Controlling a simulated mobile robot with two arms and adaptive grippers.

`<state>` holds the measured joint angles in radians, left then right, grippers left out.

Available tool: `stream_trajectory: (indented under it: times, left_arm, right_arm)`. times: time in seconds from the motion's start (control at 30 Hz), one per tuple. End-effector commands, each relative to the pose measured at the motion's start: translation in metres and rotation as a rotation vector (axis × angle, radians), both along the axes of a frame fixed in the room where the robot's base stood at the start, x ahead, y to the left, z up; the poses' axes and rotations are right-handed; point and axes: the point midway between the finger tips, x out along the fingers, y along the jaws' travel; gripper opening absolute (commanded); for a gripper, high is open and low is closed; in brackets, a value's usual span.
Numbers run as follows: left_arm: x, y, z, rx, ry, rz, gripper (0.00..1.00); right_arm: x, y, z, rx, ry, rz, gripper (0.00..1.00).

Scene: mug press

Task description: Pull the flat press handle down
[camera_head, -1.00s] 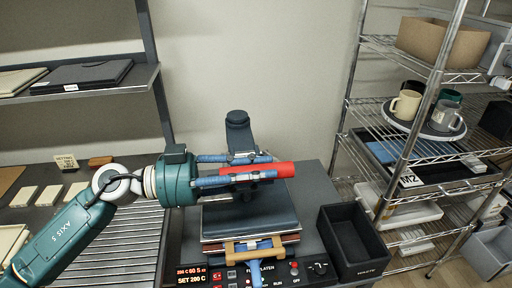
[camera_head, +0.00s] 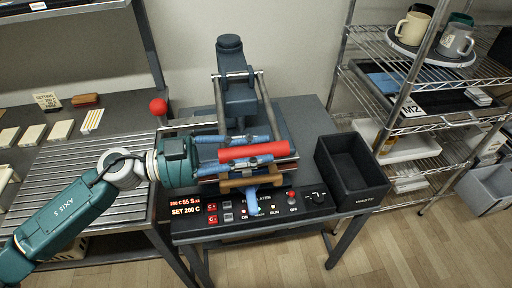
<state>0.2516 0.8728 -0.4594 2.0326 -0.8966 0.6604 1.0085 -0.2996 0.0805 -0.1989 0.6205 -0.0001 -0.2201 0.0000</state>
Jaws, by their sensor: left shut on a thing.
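The flat press (camera_head: 230,90) stands on a dark bench, with its column at the back and a control panel at the front. Its red handle grip (camera_head: 253,151) sits at the front end of two metal arms that lean forward from the column. My left gripper (camera_head: 262,153) comes in from the left, its blue fingers shut around the red grip, one behind and one in front. The grip is low, just above the front of the press plates, which the fingers partly hide. A tan bar (camera_head: 252,183) with a light-blue strip sits in front. My right gripper does not show.
An empty black bin (camera_head: 350,172) stands right of the press. A red ball knob (camera_head: 158,107) on a stem rises behind my left wrist. A wire shelf (camera_head: 410,110) with mugs is at the right, and a slatted metal surface (camera_head: 85,170) at the left.

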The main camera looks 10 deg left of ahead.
Motion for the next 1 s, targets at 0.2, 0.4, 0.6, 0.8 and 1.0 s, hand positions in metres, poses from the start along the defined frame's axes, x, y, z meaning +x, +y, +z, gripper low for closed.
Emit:
stream_trajectory:
  times: [0.2,0.4,0.6,0.8,1.0]
  left_arm:
    - [0.001,0.0,-0.005,0.006,-0.002,0.001,0.0]
    - [0.001,0.001,-0.007,0.01,-0.001,0.001,0.0]
    - [0.001,0.001,-0.007,0.01,-0.001,0.001,0.44]
    - [0.0,0.001,-0.005,0.007,-0.002,0.001,0.44]
    - [-0.004,0.018,-0.007,0.01,0.002,0.004,0.44]
  right_arm:
    - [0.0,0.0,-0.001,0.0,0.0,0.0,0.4]
    - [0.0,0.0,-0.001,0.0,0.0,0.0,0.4]
    - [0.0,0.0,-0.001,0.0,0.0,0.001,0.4]
    - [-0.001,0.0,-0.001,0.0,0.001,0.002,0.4]
    - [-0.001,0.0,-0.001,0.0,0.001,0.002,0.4]
